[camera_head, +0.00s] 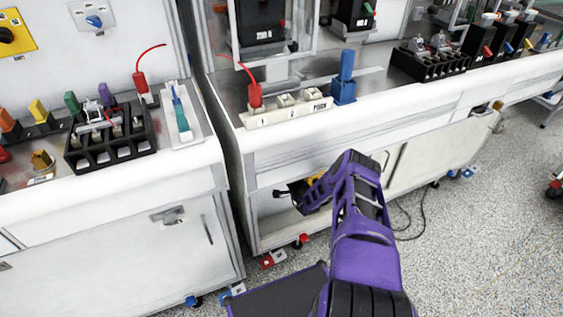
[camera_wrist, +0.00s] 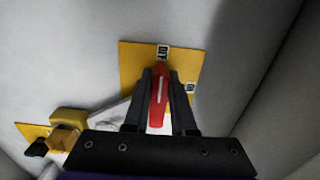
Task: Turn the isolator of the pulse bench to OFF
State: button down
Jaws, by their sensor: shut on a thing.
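The isolator shows in the wrist view as a red handle (camera_wrist: 159,98) with a white line, on a yellow plate (camera_wrist: 190,63). The plate has one small label above the handle, seemingly OFF, and another at its right, seemingly ON. The handle's line points up, roughly toward the upper label. My gripper (camera_wrist: 160,76) is shut on the red handle, one dark finger on each side. In the head view, my gripper (camera_head: 297,194) reaches into the open lower bay of the right bench (camera_head: 270,225); a bit of yellow shows beside it, and the handle is hidden.
A second yellow plate (camera_wrist: 32,130) with a yellow block (camera_wrist: 68,120) and a black part is left of the isolator. Bay walls stand close on both sides. A black cable (camera_head: 420,215) hangs near the floor.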

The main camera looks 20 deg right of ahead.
jog(key=c, duration=0.7)
grip_release()
jog(key=shift+c, duration=0.2)
jog(key=s+p, duration=0.3)
jog(key=s, duration=1.4)
jog(key=shift+s+d, duration=0.25)
jog(key=shift+d, duration=0.05)
